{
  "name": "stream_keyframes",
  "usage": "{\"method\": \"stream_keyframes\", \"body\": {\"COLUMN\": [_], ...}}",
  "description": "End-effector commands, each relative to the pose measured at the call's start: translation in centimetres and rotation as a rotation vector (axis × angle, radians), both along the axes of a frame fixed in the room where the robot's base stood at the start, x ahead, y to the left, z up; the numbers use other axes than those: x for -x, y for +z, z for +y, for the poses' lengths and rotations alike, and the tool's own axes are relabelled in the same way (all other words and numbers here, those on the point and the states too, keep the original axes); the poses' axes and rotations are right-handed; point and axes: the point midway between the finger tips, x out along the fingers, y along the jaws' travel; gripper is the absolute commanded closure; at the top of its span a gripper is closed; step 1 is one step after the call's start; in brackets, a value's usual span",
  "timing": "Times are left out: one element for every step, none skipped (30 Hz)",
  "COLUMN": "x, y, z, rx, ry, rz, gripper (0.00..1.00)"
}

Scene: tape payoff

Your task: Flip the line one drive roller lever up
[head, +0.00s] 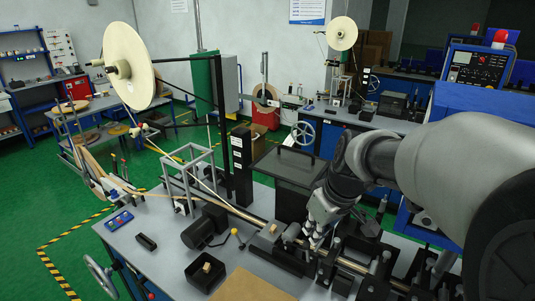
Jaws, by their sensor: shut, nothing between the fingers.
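My gripper (315,238) is shut and empty, low over the machine line on the near bench (160,240). Its fingertips are among dark blocks and rollers on that line, and whether they touch anything cannot be told. A small lever with a yellow knob (235,232) stands on the bench to the left of my gripper, beside a black motor-like cylinder (205,228). I cannot tell for certain which part is the drive roller lever. Parts of the line behind my gripper and under my arm are hidden.
A black box with a tan block (206,272) and a brown sheet (250,284) lie at the bench front. A dark post (241,165) and a black covered housing (288,170) rise behind. A large tape reel (128,62) stands at left. Green floor is open on the left.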

Motion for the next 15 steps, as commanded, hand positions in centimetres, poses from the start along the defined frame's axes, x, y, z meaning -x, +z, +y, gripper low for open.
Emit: {"method": "stream_keyframes", "body": {"x": [-1.7, -2.6, -3.8, -4.6, -5.5, -6.6, -7.4, -8.1, -9.1, -9.7, -10.3, -11.0, -11.5, -11.9, -12.4], "y": [-0.4, -0.7, -1.3, -1.7, -2.1, -2.8, -3.3, -3.8, -4.6, -5.1, -5.7, -6.4, -6.8, -7.3, -7.9], "z": [-0.3, -0.4, -0.5, -0.7, -0.8, -1.0, -1.2, -1.3, -1.5, -1.7, -1.8, -2.0, -2.1, -2.2, -2.4], "rx": [-0.002, -0.002, -0.003, -0.003, -0.004, -0.005, -0.005, -0.005, -0.007, -0.006, -0.007, -0.008, -0.009, -0.008, -0.007], "ry": [0.025, 0.043, 0.066, 0.085, 0.102, 0.124, 0.141, 0.157, 0.177, 0.193, 0.208, 0.224, 0.235, 0.247, 0.259], "rz": [0.008, 0.008, 0.01, 0.01, 0.01, 0.009, 0.009, 0.008, 0.007, 0.006, 0.005, 0.005, 0.003, 0.002, 0.0], "gripper": [1.0, 1.0, 1.0, 1.0, 1.0, 1.0, 1.0, 1.0, 1.0, 1.0, 1.0, 1.0, 1.0, 1.0, 1.0]}}
